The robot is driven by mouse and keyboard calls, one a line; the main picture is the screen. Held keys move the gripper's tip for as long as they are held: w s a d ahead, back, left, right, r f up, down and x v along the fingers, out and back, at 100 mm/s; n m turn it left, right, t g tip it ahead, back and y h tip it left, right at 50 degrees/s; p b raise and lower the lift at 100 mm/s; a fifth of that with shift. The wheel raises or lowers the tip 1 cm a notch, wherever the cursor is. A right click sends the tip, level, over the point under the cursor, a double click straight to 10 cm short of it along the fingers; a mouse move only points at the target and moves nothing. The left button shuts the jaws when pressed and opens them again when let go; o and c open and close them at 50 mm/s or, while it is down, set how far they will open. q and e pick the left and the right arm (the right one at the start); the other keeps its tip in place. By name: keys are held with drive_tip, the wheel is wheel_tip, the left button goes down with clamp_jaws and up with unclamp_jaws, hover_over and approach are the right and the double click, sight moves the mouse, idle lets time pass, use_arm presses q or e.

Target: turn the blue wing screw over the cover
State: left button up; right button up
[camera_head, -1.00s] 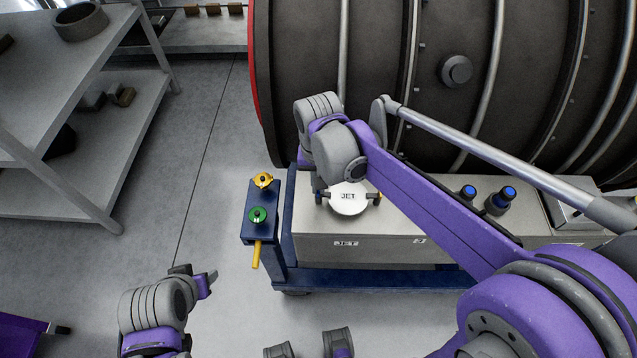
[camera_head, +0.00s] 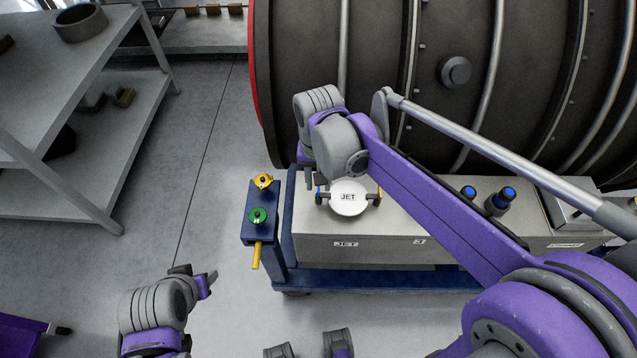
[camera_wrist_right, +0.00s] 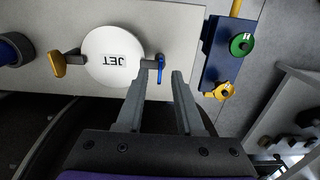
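The round white cover marked JET (camera_head: 348,198) lies on top of the light grey box and also shows in the right wrist view (camera_wrist_right: 104,52). The blue wing screw (camera_wrist_right: 160,70) is at one side of the cover; a yellow wing screw (camera_wrist_right: 60,62) is at the opposite side. My right gripper (camera_wrist_right: 164,74) is open, its two fingertips apart on either side of the blue screw in the wrist view. Whether a finger touches the screw cannot be told. My left gripper (camera_head: 205,278) is low at the left, away from the box; its opening is unclear.
A blue stand with a green knob (camera_head: 257,216) and a yellow knob (camera_head: 263,181) is left of the box. Blue-topped black knobs (camera_head: 500,200) stand on the box to the right. The large dark engine casing (camera_head: 480,90) rises behind. Grey shelves (camera_head: 90,110) stand at left.

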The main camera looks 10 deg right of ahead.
wheel_tip(320, 180, up, 9)
drive_tip(key=shift+r+p, duration=0.15)
drive_tip(key=shift+p, duration=0.15)
idle(0.4)
drive_tip(key=s+d+f+n+t, duration=0.3)
drive_tip(key=s+d+f+t, duration=0.2)
drive_tip(key=s+f, duration=0.6)
drive_tip(key=s+d, duration=0.1)
drive_tip(key=s, duration=0.2)
drive_tip(key=shift+d+f, duration=0.4)
